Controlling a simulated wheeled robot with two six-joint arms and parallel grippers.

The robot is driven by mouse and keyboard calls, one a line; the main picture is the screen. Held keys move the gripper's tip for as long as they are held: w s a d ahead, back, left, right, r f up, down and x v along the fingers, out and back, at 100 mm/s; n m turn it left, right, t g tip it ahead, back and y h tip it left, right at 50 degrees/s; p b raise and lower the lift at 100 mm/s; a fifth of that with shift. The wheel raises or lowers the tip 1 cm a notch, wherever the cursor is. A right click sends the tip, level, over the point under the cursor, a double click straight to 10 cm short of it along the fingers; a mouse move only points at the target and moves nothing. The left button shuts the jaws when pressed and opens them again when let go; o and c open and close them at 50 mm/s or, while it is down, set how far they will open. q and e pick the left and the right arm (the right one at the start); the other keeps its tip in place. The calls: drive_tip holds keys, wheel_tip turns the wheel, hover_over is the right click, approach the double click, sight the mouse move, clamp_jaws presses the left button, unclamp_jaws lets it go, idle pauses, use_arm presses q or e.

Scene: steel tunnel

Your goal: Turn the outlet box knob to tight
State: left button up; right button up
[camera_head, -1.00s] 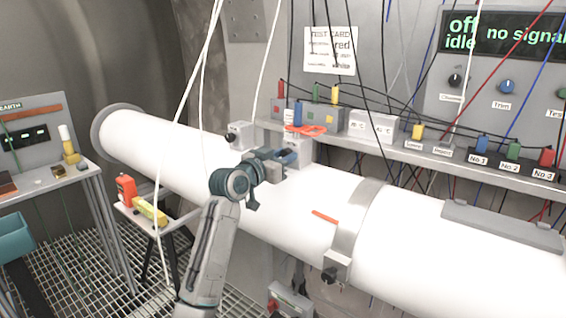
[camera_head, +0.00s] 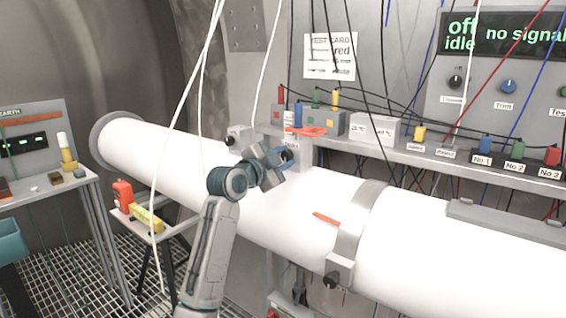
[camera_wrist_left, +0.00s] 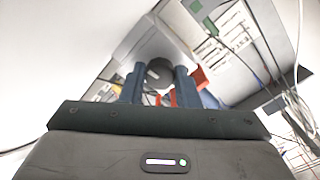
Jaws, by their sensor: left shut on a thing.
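The outlet box (camera_head: 302,148) is a grey block on top of the white pipe (camera_head: 165,150), with a red handle-like piece (camera_head: 305,131) above it. My left gripper (camera_head: 286,156) is at the front face of this box, rolled to a slant. In the left wrist view, a round grey knob (camera_wrist_left: 160,73) sits between the two blue fingers of my left gripper (camera_wrist_left: 159,86), against the grey box (camera_wrist_left: 150,42). The gripper is shut on the knob. The fingers hide part of the knob, and its mark cannot be read. My right gripper is not in view.
A shelf (camera_head: 440,160) with coloured plugs and boxes runs behind the pipe. A smaller grey block (camera_head: 238,137) stands just left of the outlet box. A metal band (camera_head: 358,225) circles the pipe at right. White cables hang in front at left.

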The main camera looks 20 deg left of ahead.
use_arm(q)
drive_tip(key=shift+m, duration=0.6)
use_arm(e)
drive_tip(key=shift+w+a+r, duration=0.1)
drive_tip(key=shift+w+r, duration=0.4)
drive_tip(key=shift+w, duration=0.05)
use_arm(q)
drive_tip(key=o, duration=1)
drive_tip(key=shift+c, duration=0.2)
drive_tip(key=shift+s+a, duration=0.1)
drive_tip(key=shift+s, duration=0.1)
drive_tip(key=b+v, duration=0.2)
drive_tip(key=v, duration=0.8)
drive_tip(key=shift+s, duration=0.15)
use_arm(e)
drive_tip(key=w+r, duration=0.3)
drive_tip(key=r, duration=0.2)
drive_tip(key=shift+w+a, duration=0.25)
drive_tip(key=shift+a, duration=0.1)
